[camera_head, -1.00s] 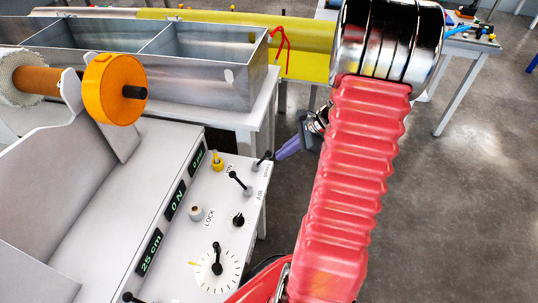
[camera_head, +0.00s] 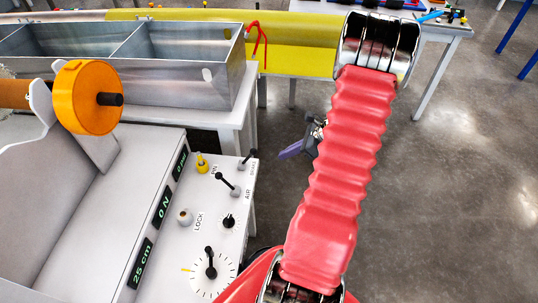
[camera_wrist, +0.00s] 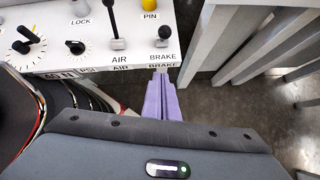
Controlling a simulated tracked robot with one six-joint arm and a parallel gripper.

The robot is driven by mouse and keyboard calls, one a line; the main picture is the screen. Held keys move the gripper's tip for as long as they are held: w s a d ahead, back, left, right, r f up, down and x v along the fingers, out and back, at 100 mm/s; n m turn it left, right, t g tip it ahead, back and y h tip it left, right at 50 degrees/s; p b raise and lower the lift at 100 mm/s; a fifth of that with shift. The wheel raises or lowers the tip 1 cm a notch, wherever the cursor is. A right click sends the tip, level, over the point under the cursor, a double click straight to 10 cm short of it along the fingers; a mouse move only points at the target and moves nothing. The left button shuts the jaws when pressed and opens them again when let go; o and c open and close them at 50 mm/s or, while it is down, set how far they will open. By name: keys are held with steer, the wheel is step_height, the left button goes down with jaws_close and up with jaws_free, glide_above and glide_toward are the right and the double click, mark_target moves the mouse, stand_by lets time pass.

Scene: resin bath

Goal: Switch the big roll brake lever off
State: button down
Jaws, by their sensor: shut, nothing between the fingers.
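The lever labelled BRAKE (camera_head: 247,159) stands at the far right corner of the white control panel (camera_head: 205,238), with its black knob tilted up and to the right in the head view. It also shows in the wrist view (camera_wrist: 163,37), above its BRAKE label. My gripper (camera_head: 283,154) has purple fingers and is to the right of the panel, apart from the lever. In the wrist view the fingers (camera_wrist: 160,82) are together and empty, just off the panel edge below the BRAKE label.
The AIR lever (camera_head: 230,184) stands close beside the brake lever, with the yellow PIN knob (camera_head: 202,163) nearby. A LOCK button (camera_head: 185,217) and dials are farther along. A grey metal bath (camera_head: 185,75) on a white table is behind the panel. Open floor lies to the right.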

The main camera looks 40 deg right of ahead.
mark_target(248, 157)
steer(key=w+a+f, duration=0.5)
steer(key=w, duration=0.3)
steer(key=shift+w, duration=0.4)
steer(key=shift+r, duration=0.1)
stand_by(0.4)
